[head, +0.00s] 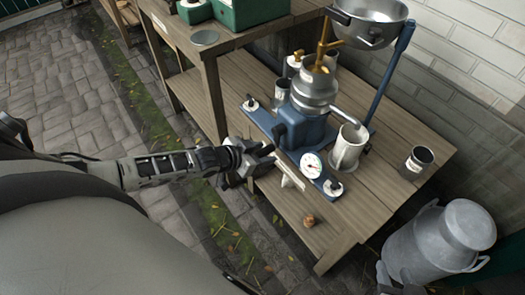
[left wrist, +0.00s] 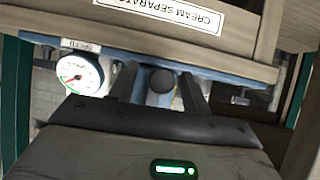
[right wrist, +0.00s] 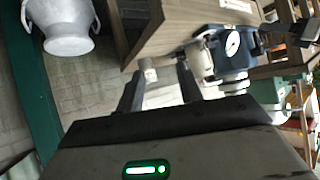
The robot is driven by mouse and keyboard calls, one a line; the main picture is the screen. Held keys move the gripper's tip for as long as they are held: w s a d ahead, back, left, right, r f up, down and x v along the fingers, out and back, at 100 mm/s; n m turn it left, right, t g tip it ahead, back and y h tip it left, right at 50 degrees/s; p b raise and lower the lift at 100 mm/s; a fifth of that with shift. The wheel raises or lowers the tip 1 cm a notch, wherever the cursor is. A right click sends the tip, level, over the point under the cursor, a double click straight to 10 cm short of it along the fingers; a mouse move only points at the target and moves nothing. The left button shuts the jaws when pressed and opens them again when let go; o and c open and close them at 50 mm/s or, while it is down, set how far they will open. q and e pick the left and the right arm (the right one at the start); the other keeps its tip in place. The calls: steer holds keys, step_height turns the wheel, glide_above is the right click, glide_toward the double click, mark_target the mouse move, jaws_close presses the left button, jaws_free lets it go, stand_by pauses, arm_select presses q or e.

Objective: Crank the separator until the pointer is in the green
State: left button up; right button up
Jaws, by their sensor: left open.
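The cream separator (head: 303,132), a blue base with a metal body, stands on the wooden bench. Its white dial (head: 312,165) is at the front right of the base; it also shows in the left wrist view (left wrist: 78,74). My left gripper (head: 262,152) is at the separator's front left.
A white jug (head: 348,148) stands under the spout and a metal cup (head: 417,161) farther right on the bench. A large milk can (head: 440,242) stands on the ground at right. A green box (head: 245,10) is on the bench behind. Paving at left is clear.

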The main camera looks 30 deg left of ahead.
arm_select(q)
steer(key=shift+p+v, duration=0.65)
steer(key=shift+v, duration=0.25)
steer(key=shift+p+v, duration=0.95)
steer(key=shift+v, duration=0.05)
steer(key=shift+p+v, duration=0.85)
steer(key=shift+v, duration=0.15)
steer(key=shift+p+v, duration=0.7)
steer(key=shift+v, duration=0.2)
arm_select(e)
steer(key=r, duration=0.1)
steer(key=d+r, duration=0.1)
steer(key=shift+s+d+r, duration=0.1)
steer(key=shift+s+r, duration=0.05)
steer(key=shift+r, duration=0.25)
